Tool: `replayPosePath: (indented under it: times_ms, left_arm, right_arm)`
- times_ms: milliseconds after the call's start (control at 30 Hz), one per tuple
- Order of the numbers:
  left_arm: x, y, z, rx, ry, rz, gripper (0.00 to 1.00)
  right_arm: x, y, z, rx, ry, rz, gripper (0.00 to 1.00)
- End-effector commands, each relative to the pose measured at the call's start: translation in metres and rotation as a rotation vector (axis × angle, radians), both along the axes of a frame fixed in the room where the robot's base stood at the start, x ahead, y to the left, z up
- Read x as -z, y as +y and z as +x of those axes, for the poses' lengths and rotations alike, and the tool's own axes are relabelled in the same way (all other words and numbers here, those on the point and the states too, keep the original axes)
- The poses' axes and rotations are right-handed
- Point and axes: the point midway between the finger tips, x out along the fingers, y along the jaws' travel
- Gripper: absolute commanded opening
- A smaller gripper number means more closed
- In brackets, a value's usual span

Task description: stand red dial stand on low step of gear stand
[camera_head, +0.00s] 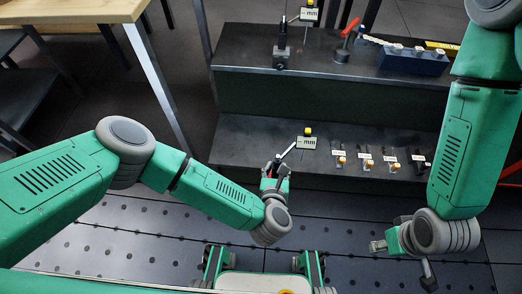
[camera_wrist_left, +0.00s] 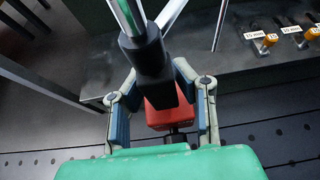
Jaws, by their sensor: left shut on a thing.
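The red dial stand has a red block (camera_wrist_left: 165,112), a black clamp (camera_wrist_left: 150,62) and a silver rod. Its square dial (camera_head: 307,142) marked "mm", with a yellow cap, shows in the head view over the low step. My left gripper (camera_head: 275,182) is shut on the red block; its fingers (camera_wrist_left: 160,95) lie on both sides of it in the left wrist view. The gear stand is dark with two steps; the held stand is at the front edge of its low step (camera_head: 235,142). Contact with the step cannot be told. My right gripper (camera_head: 400,258) hangs at the right, its jaws unclear.
Several small labelled pieces with orange knobs (camera_head: 366,164) stand on the low step to the right. The high step (camera_head: 240,50) bears another dial stand (camera_head: 282,55), a red-handled tool (camera_head: 346,42) and a blue block (camera_head: 413,62). A wooden table (camera_head: 70,12) is at left.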

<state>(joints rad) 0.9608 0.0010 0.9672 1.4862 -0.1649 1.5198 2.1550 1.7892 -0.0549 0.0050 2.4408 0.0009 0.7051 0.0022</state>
Motion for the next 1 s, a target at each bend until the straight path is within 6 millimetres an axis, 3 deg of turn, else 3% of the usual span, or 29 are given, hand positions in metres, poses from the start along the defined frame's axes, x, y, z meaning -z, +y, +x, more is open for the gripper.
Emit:
replayPosePath:
  times_ms: [133, 567, 1000]
  left_arm:
    - [0.006, -0.008, -0.004, -0.005, -0.006, -0.003, 0.0]
    - [0.006, -0.008, -0.005, 0.01, -0.004, -0.004, 0.0]
    - [0.026, -0.009, 0.021, 0.008, -0.005, -0.002, 0.0]
  right_arm:
    - [0.003, 0.0, 0.0, 0.0, 0.0, 0.0, 0.4]
    - [0.004, 0.0, 0.0, 0.0, 0.0, 0.0, 0.4]
    - [0.032, 0.0, 0.0, 0.0, 0.0, 0.0, 0.4]
